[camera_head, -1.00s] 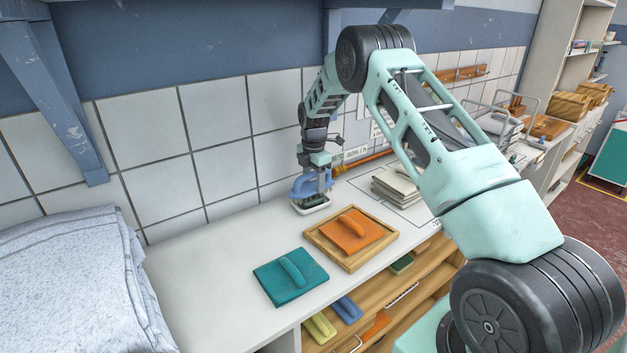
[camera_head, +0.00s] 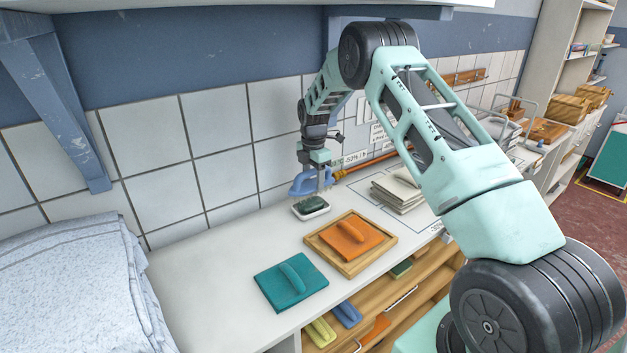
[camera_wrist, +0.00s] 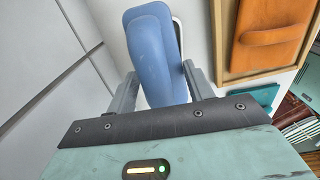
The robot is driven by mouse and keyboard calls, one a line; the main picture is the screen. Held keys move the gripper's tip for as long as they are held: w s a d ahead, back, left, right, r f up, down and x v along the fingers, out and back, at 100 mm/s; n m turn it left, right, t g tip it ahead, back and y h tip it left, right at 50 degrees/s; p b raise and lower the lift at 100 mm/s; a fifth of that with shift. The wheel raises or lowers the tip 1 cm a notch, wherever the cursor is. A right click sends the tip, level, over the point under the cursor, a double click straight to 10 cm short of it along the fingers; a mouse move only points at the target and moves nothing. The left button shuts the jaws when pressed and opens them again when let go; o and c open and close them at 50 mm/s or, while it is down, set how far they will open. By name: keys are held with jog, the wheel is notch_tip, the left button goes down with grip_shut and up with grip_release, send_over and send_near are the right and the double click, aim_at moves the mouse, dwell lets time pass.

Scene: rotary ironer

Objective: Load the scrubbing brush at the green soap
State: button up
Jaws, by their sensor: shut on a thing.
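The scrubbing brush (camera_head: 306,184) is blue. My gripper (camera_head: 322,182) is shut on it and holds it just above the soap dish, with a small gap below. In the wrist view the brush (camera_wrist: 152,50) sits between the two fingers of my gripper (camera_wrist: 160,88). The green soap (camera_head: 312,203) is dark and lies in a small white dish (camera_head: 313,216) on the counter near the tiled wall. In the wrist view the brush hides the soap, and only a pale rim shows beside it. The brush's underside is not visible.
An orange float-like block (camera_head: 350,237) lies in a wooden tray (camera_head: 349,268) in front of the dish. A teal one (camera_head: 291,283) lies left of it. Folded cloths (camera_head: 398,190) are to the right.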

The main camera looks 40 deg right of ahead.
aim_at(313, 169)
jog(key=shift+r+p, duration=1.1)
jog(key=shift+r, duration=1.05)
